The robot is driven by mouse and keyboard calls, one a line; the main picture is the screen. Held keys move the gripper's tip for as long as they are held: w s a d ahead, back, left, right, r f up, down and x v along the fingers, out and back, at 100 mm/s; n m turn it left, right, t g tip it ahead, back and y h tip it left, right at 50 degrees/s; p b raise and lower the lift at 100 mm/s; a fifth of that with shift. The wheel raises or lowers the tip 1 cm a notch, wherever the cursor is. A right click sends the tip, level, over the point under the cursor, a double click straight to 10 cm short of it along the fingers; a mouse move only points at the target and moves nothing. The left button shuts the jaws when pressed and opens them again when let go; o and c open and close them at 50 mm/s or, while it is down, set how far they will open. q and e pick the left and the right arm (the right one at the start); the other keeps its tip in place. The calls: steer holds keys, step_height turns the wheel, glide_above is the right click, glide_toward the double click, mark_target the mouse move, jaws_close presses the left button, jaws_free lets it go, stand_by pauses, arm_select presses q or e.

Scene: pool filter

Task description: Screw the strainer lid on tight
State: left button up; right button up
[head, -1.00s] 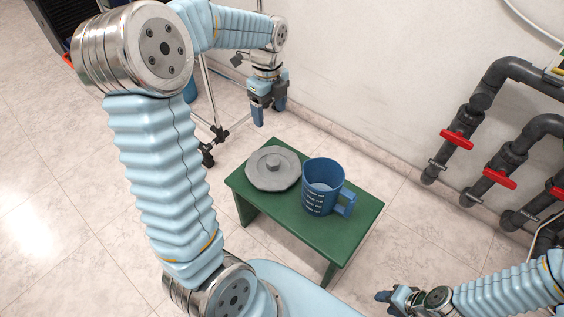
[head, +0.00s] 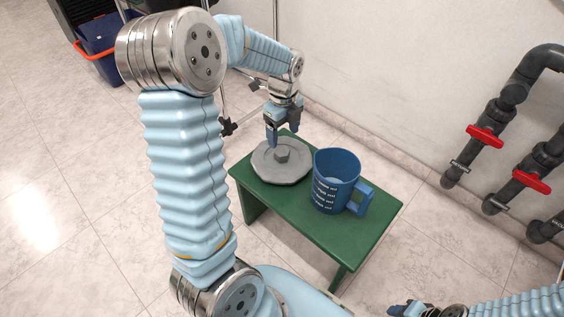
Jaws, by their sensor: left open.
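The strainer lid (head: 282,170) is a grey disc with a raised knob in its middle. It lies flat on the left end of a green stool (head: 330,236). My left gripper (head: 282,135) is open and empty, pointing down just above the lid's far side, close to the knob. I cannot tell whether a fingertip touches the lid. My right gripper (head: 402,309) is at the bottom edge, partly cut off, well away from the stool; its jaws are too small to read. No strainer housing is clearly in view.
A blue measuring jug (head: 335,180) with a handle stands on the stool right of the lid. Grey pipes with red valve handles (head: 485,136) run along the right wall. A dark blue bin (head: 100,45) stands at the upper left. The stool's front right is clear.

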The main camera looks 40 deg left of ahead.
mark_target(282, 151)
arm_select(q)
steer(key=f, duration=0.2)
steer(key=f+b, duration=0.1)
steer(key=f, duration=0.4)
steer(key=shift+s, duration=0.25)
steer(key=shift+r, duration=0.1)
steer(key=c, duration=1.3)
